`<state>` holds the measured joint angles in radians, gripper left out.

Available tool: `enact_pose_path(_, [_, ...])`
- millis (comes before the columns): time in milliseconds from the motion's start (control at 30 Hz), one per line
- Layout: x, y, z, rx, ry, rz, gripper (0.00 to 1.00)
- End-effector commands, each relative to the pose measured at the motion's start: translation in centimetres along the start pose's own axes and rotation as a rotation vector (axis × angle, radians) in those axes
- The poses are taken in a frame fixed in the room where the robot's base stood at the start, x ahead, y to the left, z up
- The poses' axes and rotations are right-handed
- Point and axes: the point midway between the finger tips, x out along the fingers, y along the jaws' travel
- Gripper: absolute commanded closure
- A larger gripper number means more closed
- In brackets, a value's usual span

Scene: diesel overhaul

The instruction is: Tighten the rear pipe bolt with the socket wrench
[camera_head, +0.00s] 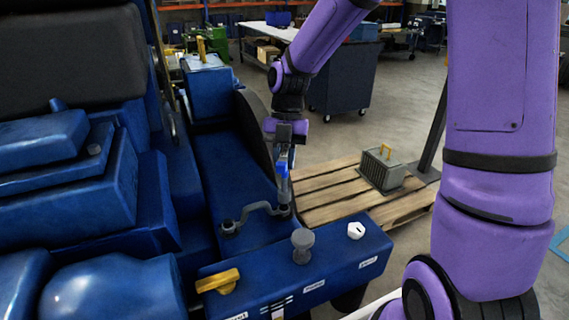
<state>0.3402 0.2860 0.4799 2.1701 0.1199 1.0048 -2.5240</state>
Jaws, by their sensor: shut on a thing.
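My gripper (285,133) points down over the blue engine and is shut on the socket wrench (283,178), a slim upright grey tool with a blue part near the top. The wrench's lower end is at the right end of a short, bent dark grey pipe (257,208). It appears to be over the bolt there, which it largely hides; I cannot tell whether it is seated. Another round bolt end (229,227) shows at the pipe's left end. I cannot tell from the picture which end is the rear one.
A blue block (335,255) in front carries a yellow handle (218,281), a grey knob (303,243) and a white cap (355,230). Blue engine housings fill the left. A wooden pallet (322,190) with a grey box (382,170) lies on the floor to the right.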

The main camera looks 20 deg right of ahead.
Motion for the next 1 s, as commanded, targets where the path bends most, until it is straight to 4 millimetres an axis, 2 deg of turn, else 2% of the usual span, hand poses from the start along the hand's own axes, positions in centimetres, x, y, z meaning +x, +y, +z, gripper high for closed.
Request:
enact_pose_path(200, [-0.9,0.0,-0.4,0.0,-0.001,0.0,1.0])
enact_pose_path(567, [-1.4,0.0,-0.5,0.0,-0.001,0.001,1.0])
enact_pose_path(1000, [-6.1,0.0,-2.4,0.0,-0.002,0.001,1.0])
